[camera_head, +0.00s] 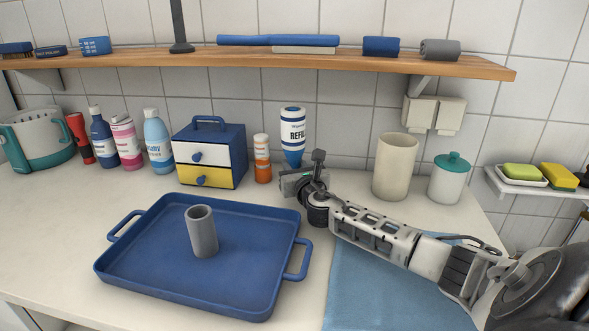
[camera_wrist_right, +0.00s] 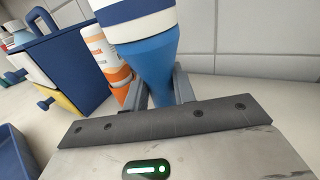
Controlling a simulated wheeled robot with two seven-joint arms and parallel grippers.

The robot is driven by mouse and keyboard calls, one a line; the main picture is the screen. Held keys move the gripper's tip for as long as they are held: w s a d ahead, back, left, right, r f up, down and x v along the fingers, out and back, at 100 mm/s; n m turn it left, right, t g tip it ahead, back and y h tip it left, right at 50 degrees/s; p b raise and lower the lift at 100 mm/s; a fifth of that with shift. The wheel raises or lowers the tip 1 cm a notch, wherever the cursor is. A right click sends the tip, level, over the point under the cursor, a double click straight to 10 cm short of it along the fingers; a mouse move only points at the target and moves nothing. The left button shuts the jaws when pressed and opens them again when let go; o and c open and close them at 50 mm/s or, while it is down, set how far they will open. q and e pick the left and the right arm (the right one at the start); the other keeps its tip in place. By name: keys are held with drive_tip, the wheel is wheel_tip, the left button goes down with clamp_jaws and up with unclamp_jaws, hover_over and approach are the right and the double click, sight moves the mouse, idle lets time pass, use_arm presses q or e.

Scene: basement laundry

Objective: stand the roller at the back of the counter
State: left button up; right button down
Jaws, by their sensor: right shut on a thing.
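The roller, as I take it, is the blue and white upright thing labelled "REFILL" (camera_head: 293,130), with a tapering blue lower part. It is near the back wall, right of the orange and white bottle (camera_head: 262,158). My right gripper (camera_head: 294,178) is shut on its blue lower part. In the right wrist view the roller (camera_wrist_right: 148,58) stands roughly upright between the fingers of the right gripper (camera_wrist_right: 160,92). Its lower end is hidden, so I cannot tell whether it touches the counter (camera_head: 345,180). My left gripper is not in view.
A blue tray (camera_head: 150,262) holding a grey hollow cylinder (camera_head: 202,232) lies in front. A small drawer box (camera_head: 228,158) stands to the left; a beige cylinder (camera_head: 395,168) and teal-lidded jar (camera_head: 447,183) stand right. A wooden shelf (camera_head: 300,60) runs above. A blue cloth (camera_head: 375,290) lies at front right.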

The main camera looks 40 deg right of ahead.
drive_tip(key=shift+d, duration=0.1)
drive_tip(key=shift+f, duration=0.2)
drive_tip(key=c, duration=1.1)
unclamp_jaws()
drive_tip(key=shift+r, duration=0.1)
drive_tip(key=shift+r, duration=0.2)
drive_tip(key=v, duration=1.2)
drive_tip(key=shift+p, duration=0.3)
drive_tip(key=shift+f, duration=0.1)
